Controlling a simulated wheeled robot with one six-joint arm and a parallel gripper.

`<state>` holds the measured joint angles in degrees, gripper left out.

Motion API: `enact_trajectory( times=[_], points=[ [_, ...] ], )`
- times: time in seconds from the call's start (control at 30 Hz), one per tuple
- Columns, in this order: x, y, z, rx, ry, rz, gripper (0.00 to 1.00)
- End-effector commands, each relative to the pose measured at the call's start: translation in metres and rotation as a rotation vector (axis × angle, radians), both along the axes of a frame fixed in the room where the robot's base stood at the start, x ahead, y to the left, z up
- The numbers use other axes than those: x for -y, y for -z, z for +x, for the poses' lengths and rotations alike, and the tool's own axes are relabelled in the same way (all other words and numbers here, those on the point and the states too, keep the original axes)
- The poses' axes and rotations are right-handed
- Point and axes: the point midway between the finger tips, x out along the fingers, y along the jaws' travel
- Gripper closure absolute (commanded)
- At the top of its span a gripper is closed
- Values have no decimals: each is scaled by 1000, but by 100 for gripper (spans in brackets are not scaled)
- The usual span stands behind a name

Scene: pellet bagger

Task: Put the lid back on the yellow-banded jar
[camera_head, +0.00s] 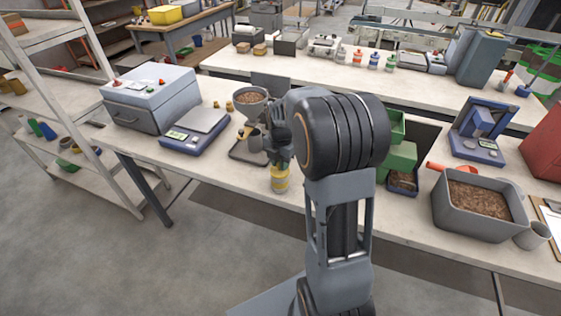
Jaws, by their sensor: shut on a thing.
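The yellow-banded jar (280,181) stands upright near the front edge of the workbench, left of my arm. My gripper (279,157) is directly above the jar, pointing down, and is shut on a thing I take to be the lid. The fingers and wrist hide most of that thing. I cannot tell whether it touches the jar's rim.
A funnel stand (250,100) holding pellets is close behind and left of my gripper. A blue scale (195,130) and a grey machine (150,98) stand further left. Green bins (402,157) and a grey pellet tub (480,215) are right.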

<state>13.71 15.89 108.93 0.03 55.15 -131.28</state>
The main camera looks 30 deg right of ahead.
Motion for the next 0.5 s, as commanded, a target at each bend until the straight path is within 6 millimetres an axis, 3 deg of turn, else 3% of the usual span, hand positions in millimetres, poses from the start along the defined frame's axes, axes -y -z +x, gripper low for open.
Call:
enact_trajectory(
  times=[0.1, 0.13, 0.43, 0.5],
  points=[
    [0, 0, 0, 0, 0, 0, 99],
    [0, 0, 0, 0, 0, 0, 76],
    [0, 0, 0, 0, 0, 0, 47],
    [0, 0, 0, 0, 0, 0, 47]
  ],
)
